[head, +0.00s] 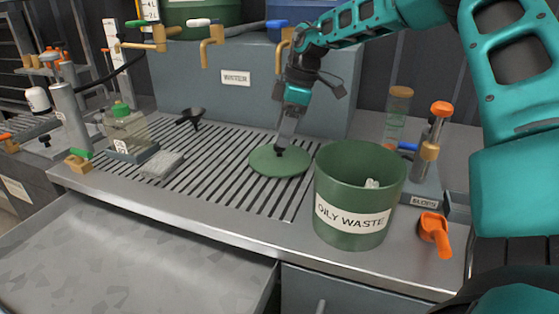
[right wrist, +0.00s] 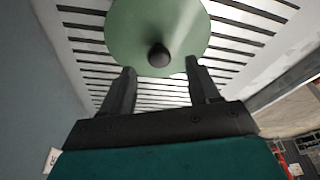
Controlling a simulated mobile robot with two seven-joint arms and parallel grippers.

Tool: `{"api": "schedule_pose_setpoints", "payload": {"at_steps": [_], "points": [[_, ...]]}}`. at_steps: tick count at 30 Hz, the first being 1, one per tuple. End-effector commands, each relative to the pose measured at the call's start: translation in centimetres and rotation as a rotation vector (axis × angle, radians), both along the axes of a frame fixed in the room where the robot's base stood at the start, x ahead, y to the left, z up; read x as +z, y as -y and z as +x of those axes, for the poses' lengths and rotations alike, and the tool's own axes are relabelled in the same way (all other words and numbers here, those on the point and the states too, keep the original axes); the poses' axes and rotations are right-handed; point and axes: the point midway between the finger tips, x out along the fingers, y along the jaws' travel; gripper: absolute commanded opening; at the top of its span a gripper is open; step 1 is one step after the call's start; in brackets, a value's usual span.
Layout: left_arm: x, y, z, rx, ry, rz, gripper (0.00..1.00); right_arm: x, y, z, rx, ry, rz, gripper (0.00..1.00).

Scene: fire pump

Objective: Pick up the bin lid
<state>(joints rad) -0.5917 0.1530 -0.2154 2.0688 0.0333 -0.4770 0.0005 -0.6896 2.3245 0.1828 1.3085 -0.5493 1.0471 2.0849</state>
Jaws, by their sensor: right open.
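The bin lid (head: 270,163) is a flat green disc lying on the slatted drain grate, left of the green bin. Its dark round knob shows in the right wrist view (right wrist: 158,55), where the lid (right wrist: 180,25) fills the upper middle. My right gripper (head: 282,145) comes down from above over the lid's middle. In the right wrist view its two fingers (right wrist: 158,80) are apart, with the knob a little beyond the tips and between their lines. Nothing is held. I cannot tell whether the fingertips touch the knob. My left gripper is not in view.
The open green bin (head: 342,205), labelled OILY WASTE, stands right of the lid with something pale inside. An orange scoop (head: 434,232) lies right of it. Brass taps (head: 212,45) overhang the back.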

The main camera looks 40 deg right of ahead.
Motion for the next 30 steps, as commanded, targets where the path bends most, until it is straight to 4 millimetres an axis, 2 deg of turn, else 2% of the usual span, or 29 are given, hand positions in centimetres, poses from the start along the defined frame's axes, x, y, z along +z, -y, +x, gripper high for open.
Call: {"api": "schedule_pose_setpoints", "payload": {"at_steps": [1,4,14,30], "points": [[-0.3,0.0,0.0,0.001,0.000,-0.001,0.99,-1.3,-0.1,0.1,-0.001,-0.005,0.000,0.61],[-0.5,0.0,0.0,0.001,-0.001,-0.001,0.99,-2.4,-0.3,0.3,0.000,-0.003,0.000,0.61],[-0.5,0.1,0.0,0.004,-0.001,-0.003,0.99,-2.9,-0.5,0.4,-0.001,0.002,0.000,0.61],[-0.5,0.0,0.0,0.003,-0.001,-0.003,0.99,-2.9,-0.4,0.4,0.000,0.001,-0.001,0.10]]}}
